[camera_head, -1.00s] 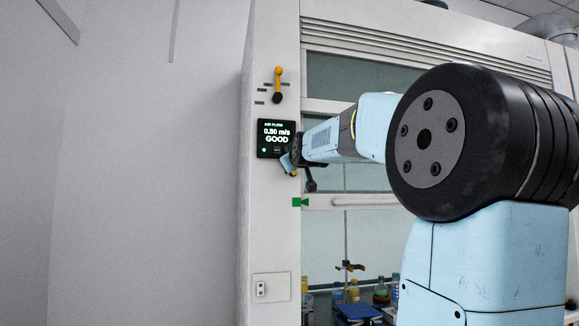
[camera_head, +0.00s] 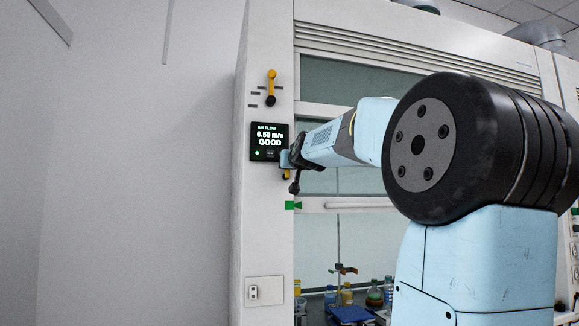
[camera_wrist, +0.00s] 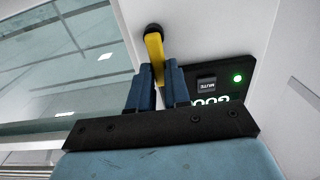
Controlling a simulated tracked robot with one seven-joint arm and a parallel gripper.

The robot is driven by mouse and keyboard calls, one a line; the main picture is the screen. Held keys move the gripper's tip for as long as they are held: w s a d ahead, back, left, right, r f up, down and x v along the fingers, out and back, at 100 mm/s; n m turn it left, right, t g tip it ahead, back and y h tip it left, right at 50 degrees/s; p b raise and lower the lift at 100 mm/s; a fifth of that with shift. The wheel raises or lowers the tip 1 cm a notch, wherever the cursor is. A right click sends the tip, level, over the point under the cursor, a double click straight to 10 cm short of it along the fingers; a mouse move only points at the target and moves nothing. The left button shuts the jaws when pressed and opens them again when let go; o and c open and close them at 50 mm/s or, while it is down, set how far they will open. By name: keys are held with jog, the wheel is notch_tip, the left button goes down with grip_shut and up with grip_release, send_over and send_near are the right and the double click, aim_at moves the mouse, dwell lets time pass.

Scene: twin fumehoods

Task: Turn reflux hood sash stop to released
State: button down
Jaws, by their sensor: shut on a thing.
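In the wrist view, a yellow lever (camera_wrist: 154,52) with a round black pivot (camera_wrist: 153,28) stands out from the white hood post. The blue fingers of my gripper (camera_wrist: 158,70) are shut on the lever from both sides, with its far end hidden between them. In the head view, my gripper (camera_head: 286,160) is small, at the right edge of the air flow display. Only a small yellow bit of the held lever (camera_head: 286,177) shows below it there. The pictures do not show a label for this lever.
Another yellow lever (camera_head: 271,82) with a black base sits higher on the post, beside small dark labels. The air flow display (camera_head: 269,141) reads GOOD. A green marker (camera_head: 293,205) is lower down. Bottles (camera_head: 346,294) stand inside the hood.

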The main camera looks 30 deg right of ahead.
jog(key=shift+f, duration=0.2)
jog(key=c, duration=1.1)
grip_release()
jog(key=shift+r, duration=0.15)
jog(key=v, duration=1.3)
jog(key=shift+s+a, duration=0.1)
jog(key=shift+s, duration=0.25)
